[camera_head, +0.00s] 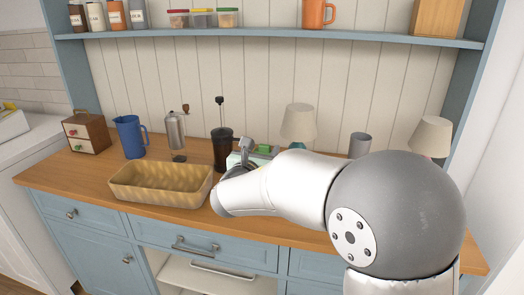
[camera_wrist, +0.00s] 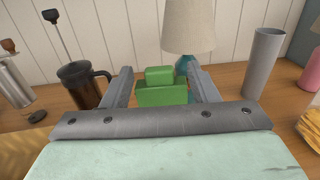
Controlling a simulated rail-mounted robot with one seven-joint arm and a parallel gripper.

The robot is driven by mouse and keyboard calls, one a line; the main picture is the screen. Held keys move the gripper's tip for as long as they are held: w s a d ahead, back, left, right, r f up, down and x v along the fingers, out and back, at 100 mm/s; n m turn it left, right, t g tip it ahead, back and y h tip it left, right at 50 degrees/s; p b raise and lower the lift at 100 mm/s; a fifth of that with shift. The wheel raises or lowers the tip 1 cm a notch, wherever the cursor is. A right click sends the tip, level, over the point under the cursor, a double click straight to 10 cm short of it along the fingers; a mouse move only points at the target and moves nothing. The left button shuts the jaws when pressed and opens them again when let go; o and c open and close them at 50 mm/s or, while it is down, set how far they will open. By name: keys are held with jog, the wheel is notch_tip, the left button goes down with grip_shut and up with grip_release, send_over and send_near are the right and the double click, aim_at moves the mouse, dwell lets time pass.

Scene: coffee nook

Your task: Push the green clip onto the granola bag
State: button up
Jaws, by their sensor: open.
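The green clip (camera_wrist: 162,93) is a blocky piece with a smaller raised block on top. In the wrist view it lies between the two fingers of my open gripper (camera_wrist: 162,88); I cannot tell if they touch it. In the head view the clip (camera_head: 264,149) shows near my gripper (camera_head: 247,150), above the back part of the counter, and my arm hides much around it. I cannot clearly identify the granola bag. A cut-off yellowish thing (camera_wrist: 312,126) at the wrist view's right edge may be part of it.
A French press (camera_head: 222,150) and grinder (camera_head: 175,135) stand left of my gripper. A lamp (camera_head: 298,122) stands behind the clip. A grey cup (camera_head: 359,145) and second lamp (camera_head: 432,136) stand right. A woven basket (camera_head: 160,195) sits front left. A shelf (camera_head: 270,39) runs above.

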jog(key=b+v, duration=0.1)
jog(key=v, duration=1.6)
jog(key=shift+s+b, duration=0.25)
jog(key=shift+b, duration=0.15)
jog(key=s+d+f+m+g+h+p, duration=0.1)
jog(key=s+d+f+m+g+h, duration=0.15)
jog(key=d+m+g, duration=0.5)
jog(key=s+d+f+m+g+h+p, duration=0.1)
jog(key=d+f+m+g+h+p, duration=0.2)
jog(key=d, duration=0.8)
jog(key=s+d+f+m+g+y+p, duration=0.1)
jog(key=s+m+y, duration=0.4)
jog(key=m, duration=0.6)
jog(key=s+d+f+m+g+y+p, duration=0.1)
jog(key=s+f+m+g+y, duration=0.4)
jog(key=s+m, duration=0.5)
jog(key=shift+s+d+f+m+p, duration=0.35)
jog(key=shift+d+m, duration=0.2)
jog(key=shift+d, duration=0.35)
